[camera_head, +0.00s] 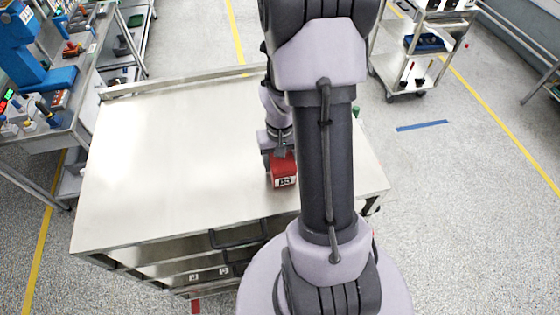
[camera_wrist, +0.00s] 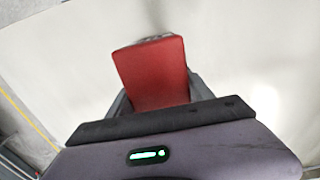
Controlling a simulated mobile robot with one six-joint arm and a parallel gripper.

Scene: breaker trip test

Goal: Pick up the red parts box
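The red parts box (camera_head: 283,167) is at the right part of the steel bench top, with a white label with dark marks on its near face. In the wrist view the red box (camera_wrist: 153,75) sits between the two dark fingers of my gripper (camera_wrist: 158,97). The fingers lie against both its sides with no clear gap, so my gripper looks shut on it. In the head view my gripper (camera_head: 277,150) is just behind and above the box, partly hidden by my arm. I cannot tell whether the box is resting on the bench or slightly raised.
The steel bench top (camera_head: 170,150) is otherwise largely bare, with a raised lip at the back and drawers below. A tool-covered workbench (camera_head: 60,85) stands at the left. A trolley (camera_head: 415,55) with a blue tray stands at the back right. Floor to the right is open.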

